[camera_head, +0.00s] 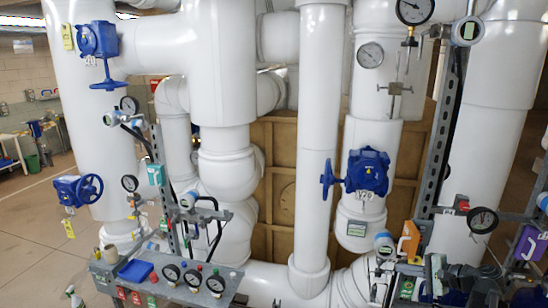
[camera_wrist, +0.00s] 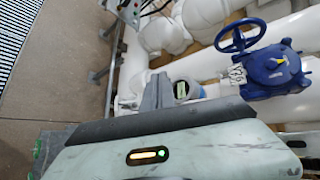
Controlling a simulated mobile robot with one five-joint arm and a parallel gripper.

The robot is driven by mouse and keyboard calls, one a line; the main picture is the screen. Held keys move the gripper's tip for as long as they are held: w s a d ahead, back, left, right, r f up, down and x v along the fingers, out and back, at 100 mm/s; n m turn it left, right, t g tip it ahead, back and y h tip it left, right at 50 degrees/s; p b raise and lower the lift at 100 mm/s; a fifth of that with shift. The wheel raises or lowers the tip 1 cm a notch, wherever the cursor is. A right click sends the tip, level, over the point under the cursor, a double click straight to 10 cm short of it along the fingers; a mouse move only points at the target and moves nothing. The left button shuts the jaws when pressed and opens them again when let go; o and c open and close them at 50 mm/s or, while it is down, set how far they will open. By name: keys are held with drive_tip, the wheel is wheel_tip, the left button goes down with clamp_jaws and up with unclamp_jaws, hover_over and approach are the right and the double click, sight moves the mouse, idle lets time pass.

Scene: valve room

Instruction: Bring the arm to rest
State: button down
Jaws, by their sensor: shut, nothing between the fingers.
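In the wrist view my gripper (camera_wrist: 157,88) points away from the camera, its grey fingers together and empty. The pale wrist body below it carries an orange and green light strip. Beyond the fingers lie white pipes (camera_wrist: 207,66) and a blue valve (camera_wrist: 272,72) with a handwheel and a white tag, to the right. In the head view I cannot make out my gripper.
Thick white pipes (camera_head: 318,120) fill the head view, with blue valves (camera_head: 367,172) and (camera_head: 97,39). A grey bracket with several gauges (camera_head: 193,279) stands at lower left. Metal framing with gauges and fittings (camera_head: 442,135) stands at right. Open floor (camera_head: 35,215) shows at left.

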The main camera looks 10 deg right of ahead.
drive_tip(key=w+a+f+n+g+y+b, duration=0.15)
drive_tip(key=a+f, duration=0.35)
drive_tip(key=a, duration=0.5)
drive_tip(key=w+a+f+n+g+b, duration=0.1)
drive_tip(key=a+f+n+g+b, duration=0.25)
drive_tip(key=a, duration=0.55)
drive_tip(key=w+a+f+n+g+b, duration=0.15)
drive_tip(key=a+f, duration=0.35)
drive_tip(key=a, duration=0.5)
drive_tip(key=s+a+f+n+g+h+b, duration=0.3)
drive_tip(key=s+a+f+n+b, duration=0.15)
drive_tip(key=a+f, duration=0.55)
drive_tip(key=s+d+f+n+g+h, duration=0.1)
drive_tip(key=s+d+n+h, duration=0.3)
drive_tip(key=d+h, duration=0.1)
drive_tip(key=shift+s+d+f, duration=0.15)
drive_tip(key=shift+s+f, duration=0.05)
drive_tip(key=shift+s, duration=0.1)
drive_tip(key=shift+g, duration=0.25)
